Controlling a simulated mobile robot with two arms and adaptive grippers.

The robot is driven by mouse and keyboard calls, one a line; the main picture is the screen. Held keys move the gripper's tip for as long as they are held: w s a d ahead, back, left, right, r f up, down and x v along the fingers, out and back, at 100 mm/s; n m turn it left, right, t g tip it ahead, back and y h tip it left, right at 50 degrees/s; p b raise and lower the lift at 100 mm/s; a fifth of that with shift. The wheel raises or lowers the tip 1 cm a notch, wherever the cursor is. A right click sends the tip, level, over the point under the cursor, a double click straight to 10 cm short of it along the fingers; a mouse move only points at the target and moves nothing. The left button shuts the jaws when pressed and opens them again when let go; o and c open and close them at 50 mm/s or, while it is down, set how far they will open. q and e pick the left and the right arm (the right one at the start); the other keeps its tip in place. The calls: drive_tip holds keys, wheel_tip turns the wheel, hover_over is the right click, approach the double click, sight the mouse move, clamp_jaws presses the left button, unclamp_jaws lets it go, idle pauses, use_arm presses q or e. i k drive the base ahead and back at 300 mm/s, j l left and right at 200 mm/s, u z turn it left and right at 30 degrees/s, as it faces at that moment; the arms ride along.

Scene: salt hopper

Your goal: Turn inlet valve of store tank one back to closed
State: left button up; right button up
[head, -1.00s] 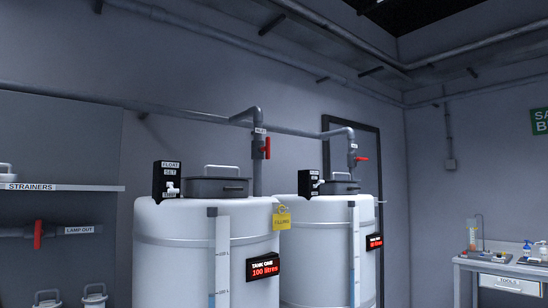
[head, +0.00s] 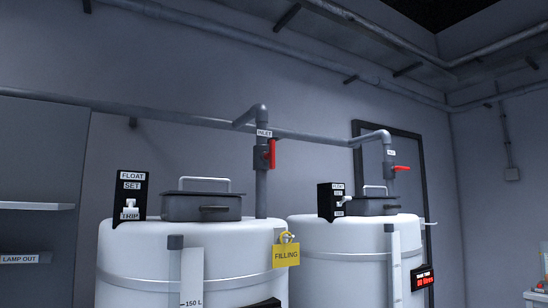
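Store tank one (head: 140,250) is the white tank on the left; its lower part is cut off by the bottom of the head view. The inlet valve (head: 262,158) of tank one sits on the vertical grey pipe above the tank, under an INLET label (head: 264,133). Its red handle (head: 271,153) stands upright, in line with the pipe. A yellow FILLING tag (head: 286,256) hangs at the tank's right upper edge. Neither of my grippers is in view.
Tank two (head: 340,260) stands to the right; its inlet valve's red handle (head: 401,168) lies across its pipe. A black float box (head: 130,195) and a grey hatch (head: 201,207) are on top of tank one. A shelf (head: 35,206) is at left.

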sight(271, 155)
drive_tip(key=l+u, duration=0.1)
drive_tip(key=u, duration=0.8)
drive_tip(key=i+l+u, duration=0.1)
drive_tip(key=l+u, duration=0.25)
drive_tip(key=l, duration=0.15)
drive_tip(key=l+u, duration=0.35)
drive_tip(key=l, duration=0.15)
drive_tip(key=l+u, duration=0.35)
drive_tip(key=l, duration=0.2)
